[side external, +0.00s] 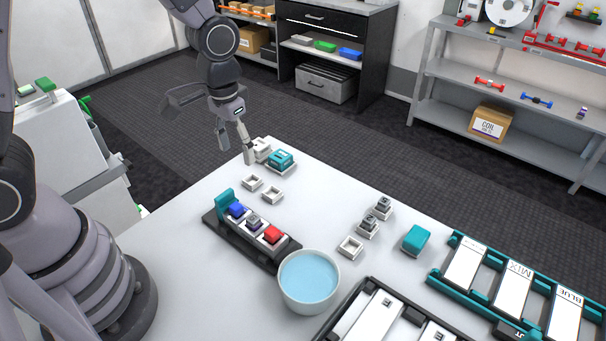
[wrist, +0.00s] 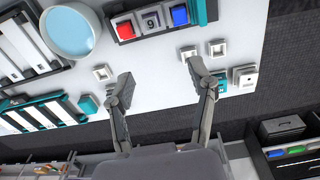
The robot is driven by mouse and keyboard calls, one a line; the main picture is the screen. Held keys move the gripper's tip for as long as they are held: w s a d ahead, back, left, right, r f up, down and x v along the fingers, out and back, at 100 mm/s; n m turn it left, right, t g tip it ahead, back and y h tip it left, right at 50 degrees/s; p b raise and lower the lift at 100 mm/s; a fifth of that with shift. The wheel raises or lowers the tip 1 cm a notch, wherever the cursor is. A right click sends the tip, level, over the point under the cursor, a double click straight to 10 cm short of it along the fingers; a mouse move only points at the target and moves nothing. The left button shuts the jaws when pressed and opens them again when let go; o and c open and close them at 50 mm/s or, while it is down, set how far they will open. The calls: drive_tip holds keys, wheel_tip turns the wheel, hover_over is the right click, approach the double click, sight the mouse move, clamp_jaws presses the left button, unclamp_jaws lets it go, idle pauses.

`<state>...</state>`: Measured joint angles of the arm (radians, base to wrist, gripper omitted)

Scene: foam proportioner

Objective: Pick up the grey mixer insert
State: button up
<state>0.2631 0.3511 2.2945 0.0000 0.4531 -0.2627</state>
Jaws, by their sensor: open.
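A grey insert (side external: 254,222) sits in the dark rack (side external: 209,216), between a blue insert (side external: 237,210) and a red insert (side external: 272,234). In the wrist view the grey insert (wrist: 152,19) carries a dark mark and lies near the top, again between red (wrist: 124,30) and blue (wrist: 180,14). My gripper (side external: 235,147) is open and empty, at the table's far-left edge beside a teal-topped block (side external: 280,160). In the wrist view, my gripper (wrist: 160,72) has its fingers wide apart, with bare table between them and the rack beyond.
Small white square holders (side external: 252,181) stand between gripper and rack. A bowl of blue liquid (side external: 309,280) adjoins the rack. Two grey-topped pieces (side external: 383,206) (side external: 368,227), a teal block (side external: 416,240) and a teal tray (side external: 455,238) are farther right. Mid-table is mostly clear.

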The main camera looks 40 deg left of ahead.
hover_over(253, 218)
drive_tip(key=shift+g, duration=0.3)
drive_tip(key=f, duration=1.1)
drive_tip(key=shift+a+f, duration=0.35)
drive_tip(key=shift+a, duration=0.05)
drive_tip(key=f, duration=0.5)
drive_tip(key=shift+d, duration=0.35)
clamp_jaws()
